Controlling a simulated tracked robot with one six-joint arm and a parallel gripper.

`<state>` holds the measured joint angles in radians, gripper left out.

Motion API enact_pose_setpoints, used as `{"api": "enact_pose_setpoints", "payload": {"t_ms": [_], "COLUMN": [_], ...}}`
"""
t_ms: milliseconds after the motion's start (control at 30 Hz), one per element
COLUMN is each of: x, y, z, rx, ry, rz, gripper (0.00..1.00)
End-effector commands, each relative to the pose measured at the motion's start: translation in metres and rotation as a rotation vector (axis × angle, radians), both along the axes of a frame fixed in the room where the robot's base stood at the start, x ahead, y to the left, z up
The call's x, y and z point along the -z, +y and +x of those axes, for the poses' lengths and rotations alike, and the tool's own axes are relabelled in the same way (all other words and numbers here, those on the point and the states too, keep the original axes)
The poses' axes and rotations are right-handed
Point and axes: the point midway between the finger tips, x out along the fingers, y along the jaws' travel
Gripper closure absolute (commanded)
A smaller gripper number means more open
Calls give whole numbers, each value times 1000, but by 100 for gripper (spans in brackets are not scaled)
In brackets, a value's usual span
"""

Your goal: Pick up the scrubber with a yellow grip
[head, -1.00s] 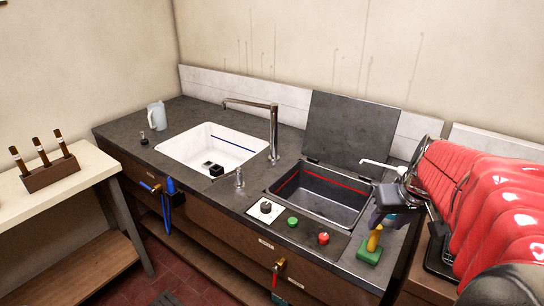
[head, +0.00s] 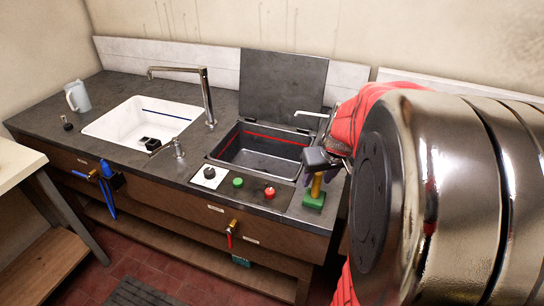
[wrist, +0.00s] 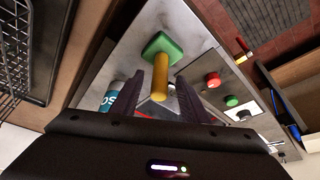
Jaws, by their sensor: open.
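The scrubber has a green base (head: 314,198) and an upright yellow grip (head: 317,184). It stands on the dark counter right of the red button. In the wrist view its green base (wrist: 163,46) is ahead and its yellow grip (wrist: 187,102) points back toward me. My gripper (wrist: 174,62) is open, with one dark purple finger on each side of the grip in the picture. I cannot tell whether either finger touches it. In the head view my gripper (head: 326,166) is at the grip's upper end and partly hides it.
A dark basin (head: 262,160) with a raised lid (head: 282,85) lies left of the scrubber, behind green (head: 238,182) and red (head: 269,193) buttons. A white sink (head: 135,122) and tap (head: 205,92) are further left. In the wrist view, a labelled container (wrist: 111,97) and a wire rack (wrist: 22,45) are nearby.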

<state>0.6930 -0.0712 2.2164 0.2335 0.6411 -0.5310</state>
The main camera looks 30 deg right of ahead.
Motion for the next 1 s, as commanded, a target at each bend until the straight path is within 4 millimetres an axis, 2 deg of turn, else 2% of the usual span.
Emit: {"api": "enact_pose_setpoints", "payload": {"t_ms": [167,700,1000], "x": [11,11,11], "y": [-1,-2,-2], "z": [4,4,4], "rx": [-1,0,0], "ry": [0,0,0], "rz": [0,-1,-1], "gripper": [59,60,81]}}
